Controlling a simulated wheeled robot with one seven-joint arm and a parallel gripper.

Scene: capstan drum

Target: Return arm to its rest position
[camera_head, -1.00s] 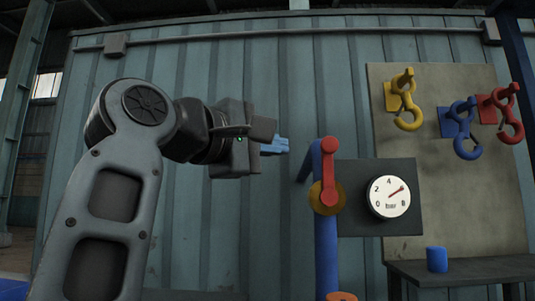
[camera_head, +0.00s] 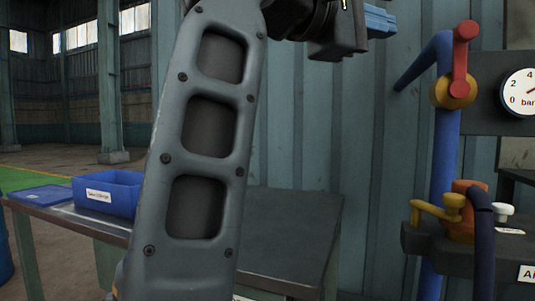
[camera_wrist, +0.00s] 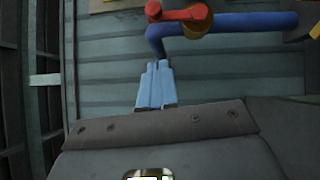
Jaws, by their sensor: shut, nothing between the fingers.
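My gripper (camera_head: 380,20) is at the top of the head view, left of the red lever and apart from it. Its blue fingers (camera_wrist: 155,85) also show in the wrist view, side by side and shut with nothing between them. My arm rises through the middle of the head view and hides part of the workbench behind it. In the wrist view the fingers point toward the wall, below the red lever (camera_wrist: 180,14) and the blue pipe (camera_wrist: 245,23).
The red lever (camera_head: 462,60) sits on the blue pipe (camera_head: 446,170) beside a pressure gauge (camera_head: 521,92). A yellow-handled valve (camera_head: 440,208) is lower right. A workbench (camera_head: 290,225) holds a blue bin (camera_head: 118,192) at left. Open floor (camera_head: 60,158) lies far left.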

